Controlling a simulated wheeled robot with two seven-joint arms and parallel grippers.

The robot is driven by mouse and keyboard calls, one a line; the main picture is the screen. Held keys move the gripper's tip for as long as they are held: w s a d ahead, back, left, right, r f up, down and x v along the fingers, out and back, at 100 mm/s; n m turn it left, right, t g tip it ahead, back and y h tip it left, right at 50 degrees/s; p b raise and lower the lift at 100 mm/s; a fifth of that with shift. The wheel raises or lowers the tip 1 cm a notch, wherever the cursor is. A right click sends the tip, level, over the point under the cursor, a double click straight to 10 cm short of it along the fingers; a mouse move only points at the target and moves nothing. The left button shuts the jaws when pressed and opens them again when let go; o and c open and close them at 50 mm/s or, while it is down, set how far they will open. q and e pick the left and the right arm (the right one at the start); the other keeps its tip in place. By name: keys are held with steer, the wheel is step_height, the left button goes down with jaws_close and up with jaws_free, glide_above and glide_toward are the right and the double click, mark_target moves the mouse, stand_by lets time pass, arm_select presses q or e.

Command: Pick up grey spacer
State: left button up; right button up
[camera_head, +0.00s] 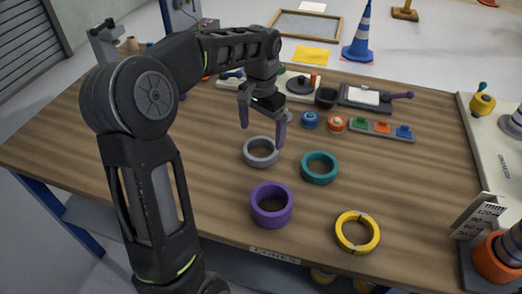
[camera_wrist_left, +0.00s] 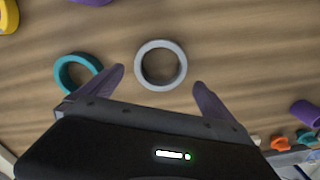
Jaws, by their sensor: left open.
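The grey spacer (camera_head: 249,159) is a ring lying flat on the wooden table in the head view. It also shows in the left wrist view (camera_wrist_left: 141,77), a little beyond the fingertips and roughly between them. My left gripper (camera_head: 263,130) is open and empty, pointing down just above the grey ring. In the left wrist view its two purple-grey fingers (camera_wrist_left: 158,78) are spread apart, with the ring ahead of them. My right gripper is not in view.
A teal ring (camera_head: 319,180) lies right of the grey one. A purple ring (camera_head: 271,222) and a yellow ring (camera_head: 343,242) lie nearer the table's front edge. The table (camera_head: 430,190) is clear at right.

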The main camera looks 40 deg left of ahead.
mark_target(261, 155)
arm_select(q)
steer(key=shift+f, duration=0.65)
steer(key=shift+s+f, duration=0.1)
steer(key=shift+f, duration=2.55)
steer(key=c, duration=1.3)
steer(key=shift+r, duration=0.15)
